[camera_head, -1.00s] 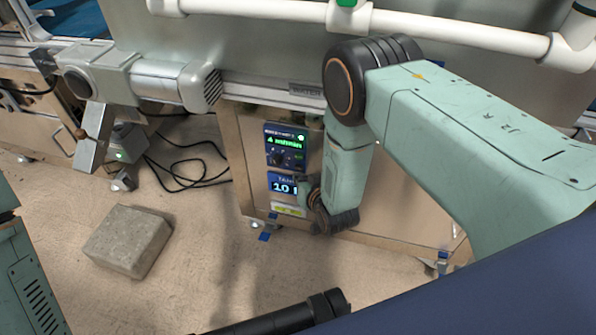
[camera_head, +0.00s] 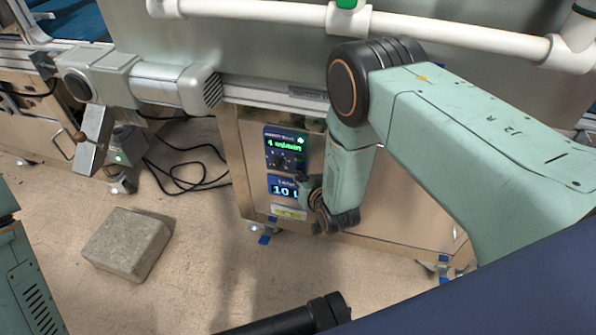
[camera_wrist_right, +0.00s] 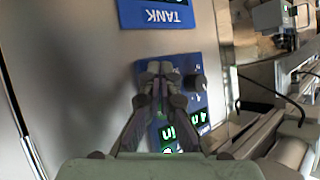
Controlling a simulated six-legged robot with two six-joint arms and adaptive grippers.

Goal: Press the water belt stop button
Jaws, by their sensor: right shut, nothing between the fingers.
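The blue water belt control panel (camera_head: 286,149) is on the front of the metal cabinet, with a green lit display and dark knobs. In the right wrist view the panel (camera_wrist_right: 180,70) appears upside down, with a black knob (camera_wrist_right: 198,83) right of the fingers. My right gripper (camera_head: 304,184) is shut and empty, low beside the panel in the head view. In the wrist view its fingertips (camera_wrist_right: 160,69) are in front of the panel; whether they touch it I cannot tell. The fingers cover part of the panel, and I cannot make out a stop button. My left gripper is not in view.
A blue TANK display (camera_head: 283,187) reading 10 L sits below the panel. The metal cabinet (camera_head: 395,215) stands under the belt machine. A grey block (camera_head: 127,243) and black cables (camera_head: 190,178) lie on the floor at left. A white rail (camera_head: 440,32) crosses the top.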

